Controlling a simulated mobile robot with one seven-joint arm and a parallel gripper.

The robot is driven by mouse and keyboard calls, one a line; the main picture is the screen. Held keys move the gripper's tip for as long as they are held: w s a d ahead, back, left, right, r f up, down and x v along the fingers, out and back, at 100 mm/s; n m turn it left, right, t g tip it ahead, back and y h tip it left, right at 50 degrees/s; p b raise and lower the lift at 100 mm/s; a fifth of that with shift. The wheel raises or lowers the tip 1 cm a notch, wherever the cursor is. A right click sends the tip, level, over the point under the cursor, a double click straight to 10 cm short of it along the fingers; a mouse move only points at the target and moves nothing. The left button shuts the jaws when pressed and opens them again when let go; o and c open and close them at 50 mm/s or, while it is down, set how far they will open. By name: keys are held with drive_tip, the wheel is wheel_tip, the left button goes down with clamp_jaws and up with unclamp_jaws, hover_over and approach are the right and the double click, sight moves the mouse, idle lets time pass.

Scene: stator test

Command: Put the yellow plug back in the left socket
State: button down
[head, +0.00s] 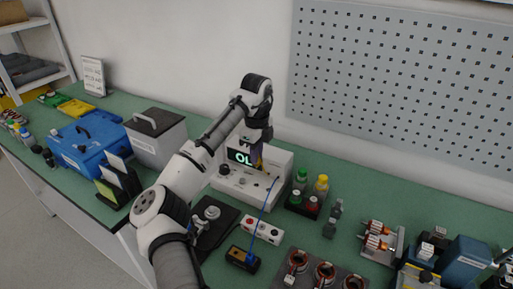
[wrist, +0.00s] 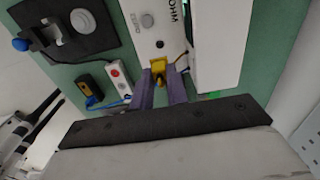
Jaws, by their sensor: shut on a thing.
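The white ohmmeter (head: 279,163) stands on the green bench and its display (head: 241,156) reads "OL". Its front panel (wrist: 137,28) also shows in the wrist view, with a small dark round spot (wrist: 160,44) just beyond the plug; I cannot tell whether this is a socket. My gripper (wrist: 160,75) has purple fingers shut on the yellow plug (wrist: 158,65), over the ohmmeter's panel. In the head view my gripper (head: 257,163) is in front of the display. Whether the plug's tip touches the panel or enters a socket is hidden.
A blue lead (head: 265,212) runs from the panel's right side to a black box (head: 242,259). A white strip with a red button (head: 263,230) lies nearby. Bottles (head: 321,187) stand right of the ohmmeter; a grey-white case (head: 157,137) stands left.

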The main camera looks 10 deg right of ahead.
drive_tip(key=shift+f+b, duration=1)
drive_tip(key=shift+f, duration=2.25)
drive_tip(key=shift+f+p, duration=0.75)
drive_tip(key=shift+f, duration=0.4)
drive_tip(key=c, duration=1.3)
unclamp_jaws()
wheel_tip(320, 180, up, 14)
drive_tip(key=shift+f+b, duration=0.1)
drive_tip(key=shift+b, duration=0.5)
